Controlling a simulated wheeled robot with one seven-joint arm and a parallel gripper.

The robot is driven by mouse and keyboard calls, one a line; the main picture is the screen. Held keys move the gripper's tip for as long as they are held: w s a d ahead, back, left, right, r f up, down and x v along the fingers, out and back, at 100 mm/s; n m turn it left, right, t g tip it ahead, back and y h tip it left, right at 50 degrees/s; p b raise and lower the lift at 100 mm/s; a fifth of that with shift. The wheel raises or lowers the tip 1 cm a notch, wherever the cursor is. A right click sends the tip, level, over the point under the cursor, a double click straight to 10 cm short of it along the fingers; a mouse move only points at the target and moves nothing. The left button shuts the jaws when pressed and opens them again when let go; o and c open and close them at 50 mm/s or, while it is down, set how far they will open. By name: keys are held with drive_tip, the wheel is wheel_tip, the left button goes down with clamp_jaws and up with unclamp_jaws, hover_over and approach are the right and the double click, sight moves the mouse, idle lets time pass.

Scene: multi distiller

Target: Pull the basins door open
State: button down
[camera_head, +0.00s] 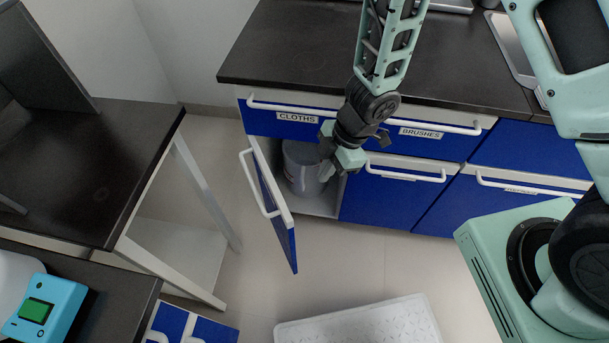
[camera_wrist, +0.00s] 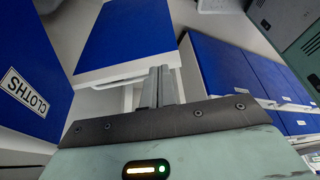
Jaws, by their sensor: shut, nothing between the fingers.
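The basins door (camera_head: 272,205) is a blue panel with a white edge and a white bar handle (camera_head: 256,185). It stands swung well out to the left from the lower cabinet, with a wide gap into the cabinet. A grey basin or bucket (camera_head: 302,172) shows inside. My gripper (camera_head: 327,166) is in front of the opening, to the right of the door and apart from its handle. In the wrist view, my fingers (camera_wrist: 160,86) are together and empty. A blue panel with a white edge (camera_wrist: 125,38), apparently the door, lies beyond them.
Drawers labelled CLOTHS (camera_head: 297,118) and BRUSHES (camera_head: 421,133) sit under the dark worktop (camera_head: 300,50), close above my gripper. A dark table (camera_head: 90,160) with white legs stands left. A white textured slab (camera_head: 360,323) lies on the floor. Bare floor lies between.

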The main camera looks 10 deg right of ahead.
sight(269, 217)
drive_tip(key=s+a+f+b, duration=0.1)
drive_tip(key=a+f+b, duration=0.1)
drive_tip(key=a+f, duration=0.5)
drive_tip(key=shift+s+f+b, duration=0.25)
drive_tip(key=shift+f+b, duration=0.15)
drive_tip(key=shift+f, duration=1.15)
drive_tip(key=shift+a, duration=0.15)
